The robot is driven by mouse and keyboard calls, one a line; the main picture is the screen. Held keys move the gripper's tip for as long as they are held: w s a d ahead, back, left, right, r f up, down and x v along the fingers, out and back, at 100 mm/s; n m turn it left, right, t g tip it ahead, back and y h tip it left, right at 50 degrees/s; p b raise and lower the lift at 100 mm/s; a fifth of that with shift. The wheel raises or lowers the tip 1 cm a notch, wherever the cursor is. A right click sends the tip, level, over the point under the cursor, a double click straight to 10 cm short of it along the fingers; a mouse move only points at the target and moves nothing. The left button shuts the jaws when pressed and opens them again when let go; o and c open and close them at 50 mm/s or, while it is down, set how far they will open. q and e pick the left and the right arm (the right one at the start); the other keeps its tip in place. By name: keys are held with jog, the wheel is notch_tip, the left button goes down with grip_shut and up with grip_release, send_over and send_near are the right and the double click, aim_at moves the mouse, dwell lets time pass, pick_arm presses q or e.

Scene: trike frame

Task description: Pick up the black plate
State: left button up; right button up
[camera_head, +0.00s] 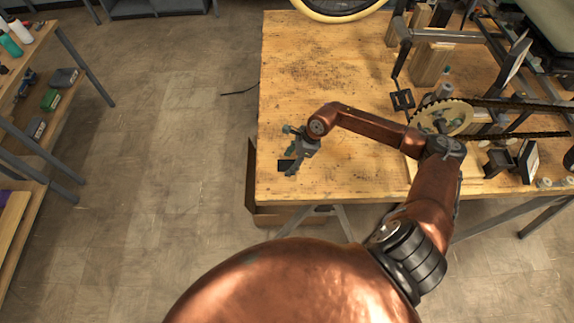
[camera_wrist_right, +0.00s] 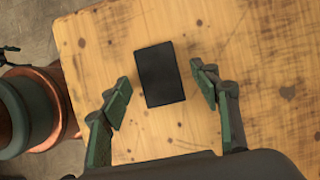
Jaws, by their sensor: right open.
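The black plate (camera_wrist_right: 160,74) is a small flat dark rectangle lying on the wooden table. In the right wrist view it lies between the two spread fingers, with bare wood on both sides of it. In the head view the plate (camera_head: 286,165) shows near the table's front left corner, partly hidden by the gripper. My right gripper (camera_head: 290,152) is over the plate, open and empty. Its green-padded fingertips show in the wrist view (camera_wrist_right: 160,88), apart from the plate. My left gripper is not in view.
The wooden table (camera_head: 310,70) is mostly bare on its left half. A trike frame with a chain and a tan sprocket (camera_head: 441,117) fills the right side. A yellow-rimmed wheel (camera_head: 336,8) is at the back edge. A shelf with bottles (camera_head: 20,30) stands at far left.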

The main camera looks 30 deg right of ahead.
jog(key=shift+c, duration=0.3)
grip_shut()
dwell(0.3)
